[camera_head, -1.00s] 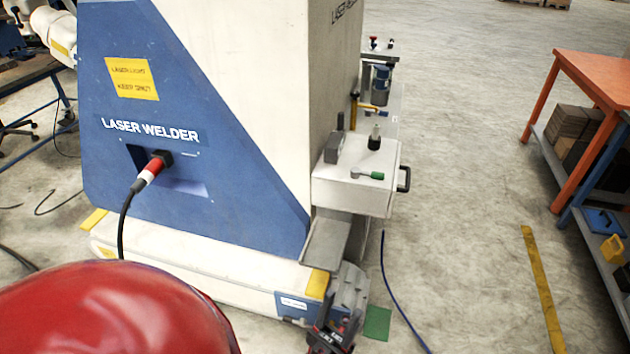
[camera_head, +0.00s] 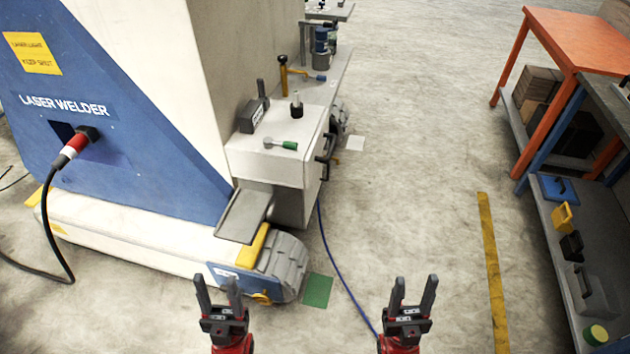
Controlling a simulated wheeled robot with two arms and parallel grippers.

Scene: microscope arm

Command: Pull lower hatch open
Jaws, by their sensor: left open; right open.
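The laser welder (camera_head: 200,150) is a large white and blue machine on the left. A white box-shaped unit (camera_head: 265,168) sticks out of its right side, with a dark handle (camera_head: 324,168) on its right face. That face is seen at a steep angle, so I cannot tell which part is the lower hatch, and no opened hatch shows. My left gripper (camera_head: 217,283) is open and empty at the bottom, in front of the machine's base. My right gripper (camera_head: 415,282) is open and empty over bare floor, right of the blue cable. Both are well apart from the handle.
A grey wheel (camera_head: 283,265) and a green floor patch (camera_head: 317,290) lie at the machine's near corner. A blue cable (camera_head: 335,262) runs along the floor. An orange table (camera_head: 585,45) and a tool shelf (camera_head: 575,270) stand right. The floor between is clear.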

